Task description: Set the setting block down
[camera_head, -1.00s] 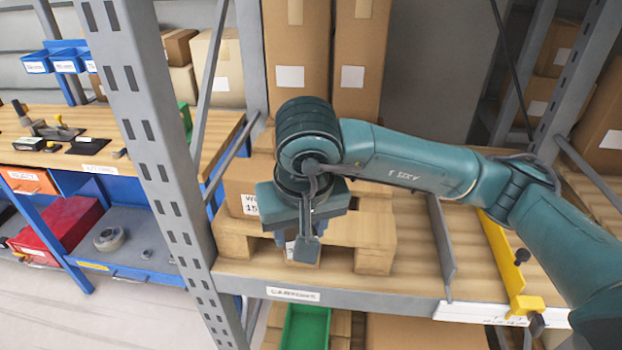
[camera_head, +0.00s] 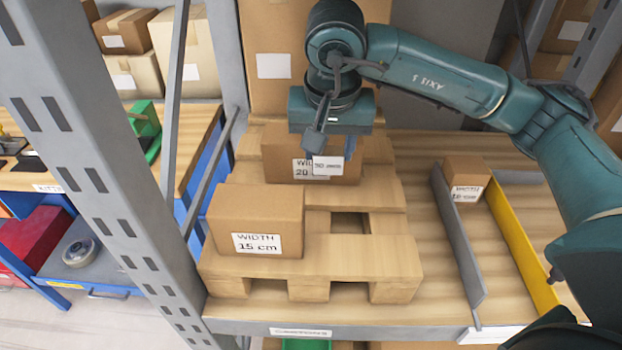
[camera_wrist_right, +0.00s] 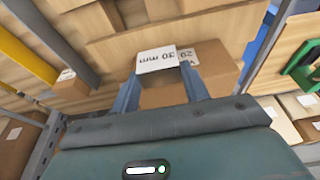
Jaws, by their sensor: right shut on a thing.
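My right gripper (camera_head: 318,148) points down over the back of the wooden pallet. It is shut on a small block with a white label (camera_head: 328,166) ending in "mm". The wrist view shows the block (camera_wrist_right: 157,60) between the two fingers (camera_wrist_right: 160,84). The block is in front of a carton marked width 20 (camera_head: 345,176). I cannot tell whether the block touches that carton or the pallet. My left gripper is not in view.
A carton marked width 15 cm (camera_head: 257,212) sits on the front left of the pallet (camera_head: 375,255). A smaller carton (camera_head: 467,172) stands between a grey divider (camera_head: 457,240) and a yellow bar (camera_head: 520,245). The pallet's front right is bare. A rack upright (camera_head: 100,170) stands left.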

